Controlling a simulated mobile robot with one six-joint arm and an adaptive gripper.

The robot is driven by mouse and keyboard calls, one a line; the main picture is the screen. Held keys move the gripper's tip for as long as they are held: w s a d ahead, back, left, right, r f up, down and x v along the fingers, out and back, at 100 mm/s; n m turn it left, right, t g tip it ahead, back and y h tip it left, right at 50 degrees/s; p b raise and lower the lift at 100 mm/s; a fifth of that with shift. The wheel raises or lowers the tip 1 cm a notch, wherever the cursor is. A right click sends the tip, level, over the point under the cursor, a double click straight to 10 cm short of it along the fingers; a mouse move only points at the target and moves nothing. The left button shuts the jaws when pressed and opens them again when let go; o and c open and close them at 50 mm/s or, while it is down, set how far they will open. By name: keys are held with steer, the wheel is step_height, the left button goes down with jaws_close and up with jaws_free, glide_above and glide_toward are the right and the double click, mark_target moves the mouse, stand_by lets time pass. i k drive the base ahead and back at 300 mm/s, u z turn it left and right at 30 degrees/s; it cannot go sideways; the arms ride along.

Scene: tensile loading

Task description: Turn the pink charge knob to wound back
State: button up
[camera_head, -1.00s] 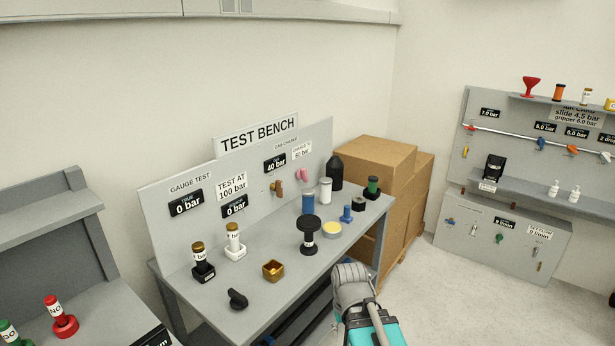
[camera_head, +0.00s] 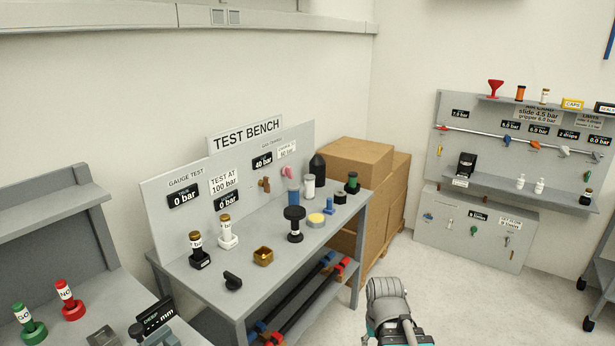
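The pink knob (camera_head: 287,171) is on the upright back panel of the test bench (camera_head: 335,217), toward its right end. It is small in view, under a white label (camera_head: 286,150), and a blue cylinder on the bench stands just below it. I cannot read which way the knob is turned. Part of my arm shows at the bottom, right of the bench and well apart from the knob. My gripper itself does not show.
Several items stand on the bench top, including a black round-topped stand (camera_head: 294,221), a brass tray (camera_head: 263,256) and a tall black bottle (camera_head: 317,169). Cardboard boxes (camera_head: 357,165) stand right of the bench. The floor (camera_head: 460,290) in front is clear.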

mark_target(287, 171)
steer(key=z, duration=0.35)
steer(key=k, duration=0.8)
steer(key=z, duration=0.2)
steer(key=i, duration=2)
steer(key=u, duration=0.15)
